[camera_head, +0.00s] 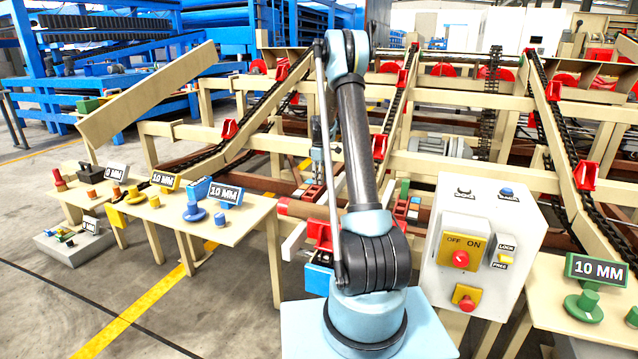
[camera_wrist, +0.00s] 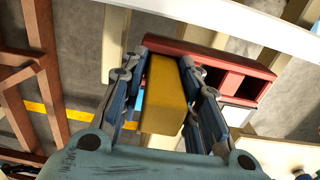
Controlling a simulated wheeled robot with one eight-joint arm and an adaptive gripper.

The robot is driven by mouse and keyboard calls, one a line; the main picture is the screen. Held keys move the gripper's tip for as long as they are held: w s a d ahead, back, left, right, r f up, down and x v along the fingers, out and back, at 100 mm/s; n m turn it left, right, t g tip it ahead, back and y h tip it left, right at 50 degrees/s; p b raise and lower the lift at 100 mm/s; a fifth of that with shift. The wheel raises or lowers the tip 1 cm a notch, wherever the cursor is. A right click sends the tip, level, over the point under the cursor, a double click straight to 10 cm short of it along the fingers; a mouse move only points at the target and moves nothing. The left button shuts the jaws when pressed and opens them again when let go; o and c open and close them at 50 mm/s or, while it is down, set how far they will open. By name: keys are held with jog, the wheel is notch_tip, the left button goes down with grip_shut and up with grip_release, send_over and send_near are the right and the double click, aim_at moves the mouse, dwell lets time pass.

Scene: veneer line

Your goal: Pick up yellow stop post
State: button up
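The yellow stop post (camera_wrist: 165,95) is a block-shaped yellow piece between the two fingers of my gripper (camera_wrist: 168,85) in the wrist view. The right finger lies close along its side. A narrow strip shows between the left finger and the post, and I cannot tell whether the pads press on it. The post's far end is at a dark red slotted holder (camera_wrist: 235,66); whether it sits in a slot is hidden. In the head view my gripper (camera_head: 317,182) points down beyond my arm, and the post is not clearly visible there.
A control box (camera_head: 484,250) stands right of my arm. A left table (camera_head: 240,222) holds several coloured pieces and 10 MM signs. A right table (camera_head: 545,300) holds a green 10 MM sign (camera_head: 597,269). Beige conveyor frames with chains (camera_head: 440,165) fill the background.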

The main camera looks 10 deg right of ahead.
grip_shut()
